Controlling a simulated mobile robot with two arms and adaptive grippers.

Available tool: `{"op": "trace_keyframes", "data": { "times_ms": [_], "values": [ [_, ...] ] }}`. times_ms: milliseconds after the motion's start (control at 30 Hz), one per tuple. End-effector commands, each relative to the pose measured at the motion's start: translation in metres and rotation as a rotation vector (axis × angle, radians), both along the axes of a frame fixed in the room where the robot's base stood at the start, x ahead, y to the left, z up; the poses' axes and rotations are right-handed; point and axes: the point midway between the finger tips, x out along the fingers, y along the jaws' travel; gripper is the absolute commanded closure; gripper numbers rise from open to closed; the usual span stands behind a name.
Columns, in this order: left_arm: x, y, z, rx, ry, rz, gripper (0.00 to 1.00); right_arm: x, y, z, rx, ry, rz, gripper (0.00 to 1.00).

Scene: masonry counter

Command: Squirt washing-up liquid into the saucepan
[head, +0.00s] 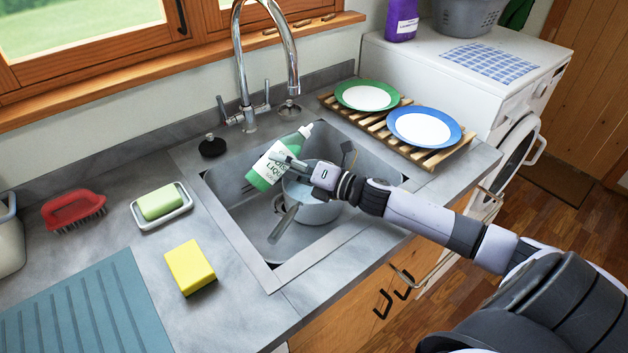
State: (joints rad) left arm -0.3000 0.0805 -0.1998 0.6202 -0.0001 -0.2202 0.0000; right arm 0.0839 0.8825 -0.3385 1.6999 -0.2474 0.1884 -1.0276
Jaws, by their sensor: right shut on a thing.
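The green washing-up liquid bottle (265,176) has a white label and a white cap. It is tilted above the sink, with its cap toward the upper right. My right gripper (296,166) is shut on the bottle. The grey saucepan (312,212) stands in the sink basin (236,205), just below and to the right of the bottle. My right gripper and forearm hide part of the pan and its opening. I cannot tell whether any liquid is coming out. My left gripper is not in view.
A tall chrome tap (243,70) stands behind the sink. A wooden rack (444,155) with a green-rimmed plate (367,95) and a blue-rimmed plate (424,128) is to the right. A yellow sponge (190,268), soap dish (178,216) and red brush (74,209) lie left of the sink.

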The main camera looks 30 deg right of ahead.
Motion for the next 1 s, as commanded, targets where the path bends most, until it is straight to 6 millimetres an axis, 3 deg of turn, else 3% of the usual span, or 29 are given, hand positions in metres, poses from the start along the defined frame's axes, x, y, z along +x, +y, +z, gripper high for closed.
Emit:
{"op": "trace_keyframes", "data": {
  "times_ms": [1000],
  "values": [
    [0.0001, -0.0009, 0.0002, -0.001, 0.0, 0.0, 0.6, 0.0, 0.0032, 0.0062, 0.052, 0.0, 0.001, 0.8]
  ]
}}
